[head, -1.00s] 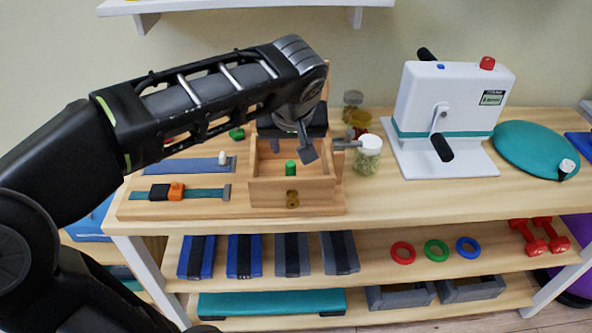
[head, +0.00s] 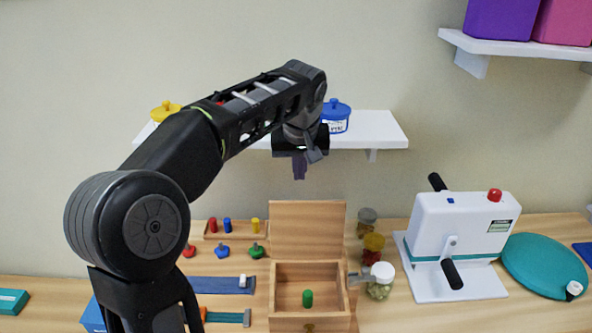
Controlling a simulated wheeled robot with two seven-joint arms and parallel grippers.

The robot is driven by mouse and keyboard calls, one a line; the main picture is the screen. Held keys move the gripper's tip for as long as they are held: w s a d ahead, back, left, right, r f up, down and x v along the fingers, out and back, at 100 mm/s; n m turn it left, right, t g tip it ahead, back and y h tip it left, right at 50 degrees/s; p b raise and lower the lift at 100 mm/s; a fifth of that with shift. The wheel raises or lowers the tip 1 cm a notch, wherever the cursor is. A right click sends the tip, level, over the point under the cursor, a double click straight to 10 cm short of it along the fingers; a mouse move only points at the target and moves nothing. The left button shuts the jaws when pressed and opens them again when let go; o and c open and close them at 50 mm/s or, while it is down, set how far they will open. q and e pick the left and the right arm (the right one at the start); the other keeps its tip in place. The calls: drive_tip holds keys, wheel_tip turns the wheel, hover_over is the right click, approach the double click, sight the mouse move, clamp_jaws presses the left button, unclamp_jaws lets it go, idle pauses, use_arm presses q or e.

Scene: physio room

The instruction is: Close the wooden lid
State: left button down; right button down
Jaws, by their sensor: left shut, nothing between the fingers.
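The wooden lid (head: 307,228) stands upright, open, at the back edge of a wooden box (head: 273,297). The box is open at the top, and a green peg (head: 308,298) stands inside it. A small knob shows on the box's front at the bottom edge of the view. My left gripper (head: 300,168) is shut and empty, pointing down. In the picture it appears just above the lid's top edge, apart from it. My right gripper is not in view.
Jars (head: 380,281) stand close to the box's right side, with a white crank device (head: 459,245) further right. Coloured pegs and knobs (head: 222,250) lie left of the lid. A wall shelf (head: 385,130) with a blue-lidded jar (head: 336,117) is behind my arm.

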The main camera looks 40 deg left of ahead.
sight(307, 226)
use_arm(q)
drive_tip(key=shift+s+d+r+m, duration=0.1)
drive_tip(key=shift+s+d+m, duration=0.2)
drive_tip(key=shift+s+d, duration=0.1)
drive_tip(key=p+x, duration=0.1)
drive_tip(key=x, duration=0.9)
drive_tip(key=shift+w+a+p, duration=0.15)
drive_tip(key=shift+a+p, duration=0.05)
drive_tip(key=shift+p, duration=0.15)
